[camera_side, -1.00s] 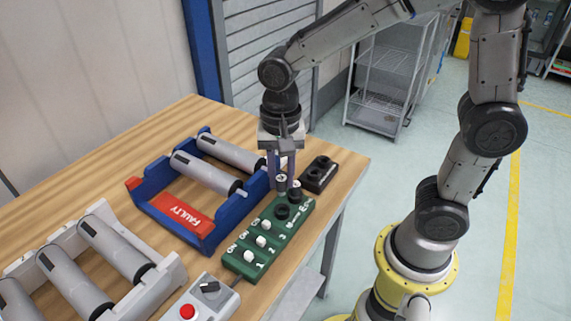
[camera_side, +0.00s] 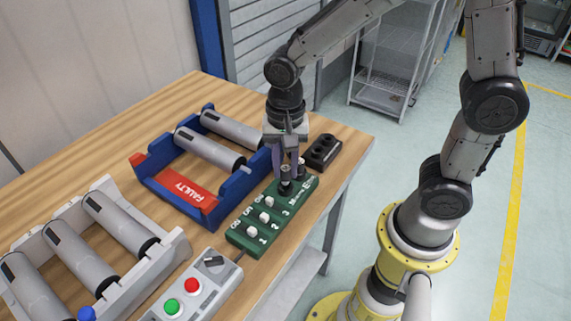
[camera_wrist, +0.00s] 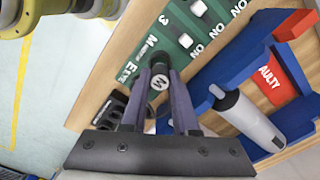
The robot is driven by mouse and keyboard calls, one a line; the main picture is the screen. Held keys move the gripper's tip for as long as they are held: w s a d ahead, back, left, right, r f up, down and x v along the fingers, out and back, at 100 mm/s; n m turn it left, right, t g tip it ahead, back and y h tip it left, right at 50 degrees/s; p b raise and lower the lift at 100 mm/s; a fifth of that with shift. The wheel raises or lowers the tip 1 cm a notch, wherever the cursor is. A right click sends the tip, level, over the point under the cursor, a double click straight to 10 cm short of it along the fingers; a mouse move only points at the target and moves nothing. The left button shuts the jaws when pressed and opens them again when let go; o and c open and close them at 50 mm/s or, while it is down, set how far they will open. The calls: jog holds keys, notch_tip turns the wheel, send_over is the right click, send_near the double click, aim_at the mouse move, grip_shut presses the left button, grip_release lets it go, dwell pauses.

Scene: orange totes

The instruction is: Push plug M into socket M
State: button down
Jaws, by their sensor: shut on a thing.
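Plug M (camera_wrist: 160,83), dark with a round grey cap marked M, is between the two fingers of my gripper (camera_wrist: 165,95) in the wrist view. My gripper (camera_side: 289,176) is shut on it and points down over the far end of the green switch board (camera_side: 250,229). In the side view the dark lower part of plug M (camera_side: 285,187) is at the board's socket spot. Socket M is hidden under the plug and fingers. I cannot tell how deep the plug sits. Another plug (camera_side: 300,170) stands just behind the fingers.
A black block with holes (camera_side: 323,151) lies beyond the board near the table edge. A blue tote with a red FAULTY label (camera_side: 184,190) holds grey rollers to the left. A grey control box (camera_side: 200,285) with red and green buttons and a white roller rack (camera_side: 165,255) are in front.

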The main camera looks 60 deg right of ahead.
jog(key=shift+f, duration=0.2)
jog(key=shift+f, duration=0.35)
jog(key=shift+f, duration=0.55)
dwell(0.4)
jog(key=c, duration=0.6)
grip_release()
notch_tip(320, 180, up, 14)
jog(key=shift+f, duration=0.1)
